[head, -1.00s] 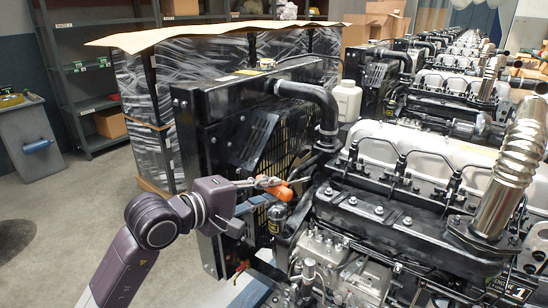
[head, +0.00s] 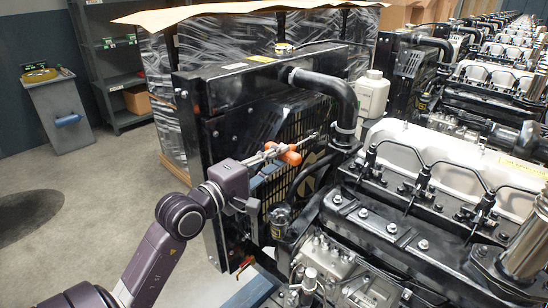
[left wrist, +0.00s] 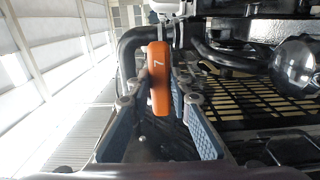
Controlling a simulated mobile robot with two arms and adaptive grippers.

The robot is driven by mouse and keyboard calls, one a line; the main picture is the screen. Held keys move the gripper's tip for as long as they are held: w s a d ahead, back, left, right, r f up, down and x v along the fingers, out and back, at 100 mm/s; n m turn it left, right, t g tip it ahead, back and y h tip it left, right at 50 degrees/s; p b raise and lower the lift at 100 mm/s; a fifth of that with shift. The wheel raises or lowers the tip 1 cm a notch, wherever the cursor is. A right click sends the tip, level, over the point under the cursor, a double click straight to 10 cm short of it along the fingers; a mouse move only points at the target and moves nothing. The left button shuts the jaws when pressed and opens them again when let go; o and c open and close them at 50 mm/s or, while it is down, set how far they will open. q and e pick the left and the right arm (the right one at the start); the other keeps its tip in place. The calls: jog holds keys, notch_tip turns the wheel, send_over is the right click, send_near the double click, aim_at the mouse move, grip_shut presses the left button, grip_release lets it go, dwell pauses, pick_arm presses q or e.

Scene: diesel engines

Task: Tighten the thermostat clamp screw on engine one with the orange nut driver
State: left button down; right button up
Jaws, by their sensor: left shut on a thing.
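My left gripper (head: 272,154) is shut on the orange nut driver (head: 288,154), in front of the radiator grille of engine one (head: 405,215). The driver's thin shaft points right and up toward the lower end of the black radiator hose (head: 346,100), and its tip looks short of the hose. In the left wrist view the orange handle (left wrist: 160,82) stands between the two blue-padded fingers, its shaft pointing up. The thermostat clamp screw is too small to make out in either view. My right gripper is not in view.
The black radiator (head: 240,95) stands behind and left of the driver. A white bottle (head: 372,96) is beside the hose. A wrapped crate stack is behind. More engines stretch away at the right. The floor (head: 110,190) at the left is clear.

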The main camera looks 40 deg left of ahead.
aim_at(294, 146)
pick_arm(q)
jog(key=w+p, duration=0.1)
jog(key=w, duration=0.2)
jog(key=shift+w+d, duration=0.15)
jog(key=shift+w, duration=1.1)
jog(key=shift+d, duration=0.15)
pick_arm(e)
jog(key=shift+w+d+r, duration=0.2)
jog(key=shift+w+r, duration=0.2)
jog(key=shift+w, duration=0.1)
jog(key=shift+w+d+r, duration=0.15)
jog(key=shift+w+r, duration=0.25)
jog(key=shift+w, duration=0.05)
pick_arm(q)
jog(key=shift+w, duration=0.1)
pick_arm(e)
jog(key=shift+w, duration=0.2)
